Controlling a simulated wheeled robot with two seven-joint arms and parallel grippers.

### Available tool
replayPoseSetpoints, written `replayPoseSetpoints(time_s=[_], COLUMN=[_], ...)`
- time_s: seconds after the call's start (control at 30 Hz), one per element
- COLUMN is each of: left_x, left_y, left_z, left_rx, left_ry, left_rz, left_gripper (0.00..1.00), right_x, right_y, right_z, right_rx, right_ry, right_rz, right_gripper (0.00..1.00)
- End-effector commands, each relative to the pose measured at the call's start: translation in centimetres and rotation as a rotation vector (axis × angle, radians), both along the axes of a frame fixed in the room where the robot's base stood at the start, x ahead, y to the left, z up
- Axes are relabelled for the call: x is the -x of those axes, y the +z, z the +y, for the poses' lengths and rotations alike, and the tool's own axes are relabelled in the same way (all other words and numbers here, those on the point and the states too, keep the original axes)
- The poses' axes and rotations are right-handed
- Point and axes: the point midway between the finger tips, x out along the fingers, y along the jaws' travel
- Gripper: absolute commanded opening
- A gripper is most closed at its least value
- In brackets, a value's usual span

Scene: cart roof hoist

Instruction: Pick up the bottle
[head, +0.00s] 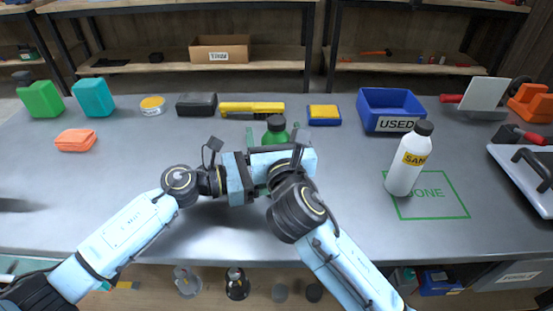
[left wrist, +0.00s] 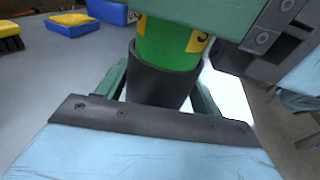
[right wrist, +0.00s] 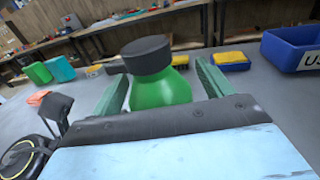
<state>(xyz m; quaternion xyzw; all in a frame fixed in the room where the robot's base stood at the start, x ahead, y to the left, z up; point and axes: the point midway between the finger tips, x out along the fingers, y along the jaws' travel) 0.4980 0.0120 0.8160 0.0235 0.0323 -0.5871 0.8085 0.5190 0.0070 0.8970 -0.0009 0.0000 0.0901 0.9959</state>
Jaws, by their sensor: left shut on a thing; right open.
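The green bottle (head: 276,131) with a dark cap is mostly hidden behind my grippers at the bench's middle. My left gripper (head: 262,186) is shut on it low down. The left wrist view shows its green body (left wrist: 168,45) with a yellow label and a black lower part between the fingers. My right gripper (head: 272,139) is open, its fingers on either side of the bottle's shoulder (right wrist: 160,90) below the black cap, with gaps showing. I cannot tell whether the base touches the bench. A white bottle (head: 407,168) with a yellow label stands at the right.
The white bottle stands at the green "DONE" outline (head: 455,193). A blue "USED" bin (head: 391,124) stands behind it. Yellow and blue sponge (head: 324,115), yellow tool (head: 252,108) and black box (head: 196,104) lie behind my grippers. The bench's left front is clear.

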Motion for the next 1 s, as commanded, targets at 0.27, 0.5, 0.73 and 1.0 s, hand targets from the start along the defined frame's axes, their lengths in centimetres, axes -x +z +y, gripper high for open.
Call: replayPoseSetpoints(time_s=[0.27,0.5,0.73,1.0], left_x=[0.0,0.0,0.0,0.0], left_y=[0.0,0.0,0.0,0.0], left_z=[0.0,0.0,0.0,0.0], left_rx=[0.000,0.000,0.000,0.000], left_ry=[0.000,0.000,0.000,0.000], left_rz=[0.000,0.000,0.000,0.000], left_gripper=[0.44,0.44,0.44,0.44], right_x=[0.0,0.0,0.1,0.0], right_y=[0.0,0.0,0.0,2.5], right_z=[0.0,0.0,0.0,0.0], right_rx=[0.000,0.000,-0.001,-0.003], right_ry=[0.000,0.000,0.000,0.000], right_rz=[0.000,0.000,0.000,-0.006], right_gripper=[0.61,0.29,0.18,0.18])
